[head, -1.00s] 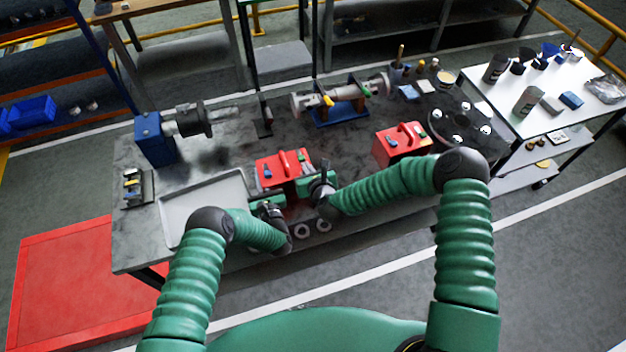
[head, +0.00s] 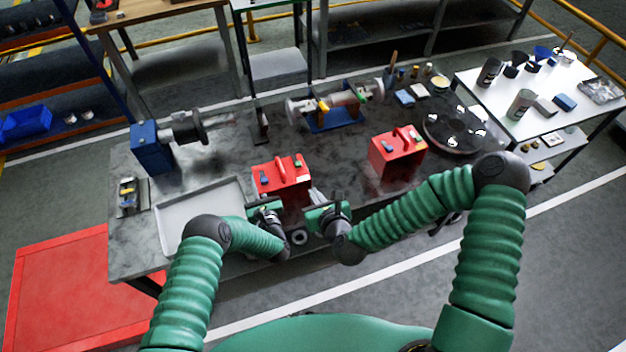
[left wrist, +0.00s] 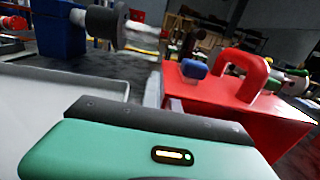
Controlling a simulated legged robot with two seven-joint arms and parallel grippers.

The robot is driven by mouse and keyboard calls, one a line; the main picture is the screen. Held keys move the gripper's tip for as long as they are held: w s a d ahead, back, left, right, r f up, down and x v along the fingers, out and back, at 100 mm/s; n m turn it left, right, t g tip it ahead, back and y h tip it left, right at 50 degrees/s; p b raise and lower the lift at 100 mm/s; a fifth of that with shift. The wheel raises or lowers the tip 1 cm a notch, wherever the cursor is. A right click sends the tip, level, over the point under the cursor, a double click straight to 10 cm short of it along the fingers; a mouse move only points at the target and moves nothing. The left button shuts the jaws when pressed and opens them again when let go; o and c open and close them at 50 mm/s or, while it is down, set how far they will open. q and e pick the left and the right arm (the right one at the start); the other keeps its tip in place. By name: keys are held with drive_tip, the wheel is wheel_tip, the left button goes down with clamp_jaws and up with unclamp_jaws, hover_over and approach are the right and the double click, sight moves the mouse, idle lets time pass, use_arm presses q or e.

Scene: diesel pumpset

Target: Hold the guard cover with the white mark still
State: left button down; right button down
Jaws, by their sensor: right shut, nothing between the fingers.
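A red guard cover (head: 281,172) with a handle, a blue knob and a green knob stands near the front edge of the workbench. It also shows in the left wrist view (left wrist: 238,108). A second red cover (head: 397,152) stands to its right. My right gripper (head: 313,203) is shut and empty by that cover's near right corner.
An empty grey tray (head: 200,212) lies left of my left gripper. A blue pump unit (head: 152,147) and a shaft on a blue stand (head: 335,117) are behind. A dark round plate (head: 455,130) is at the right.

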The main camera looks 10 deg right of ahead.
use_arm(q)
drive_tip(key=c, duration=1.6)
unclamp_jaws()
drive_tip(key=shift+f, duration=0.1)
drive_tip(key=shift+o, duration=0.2)
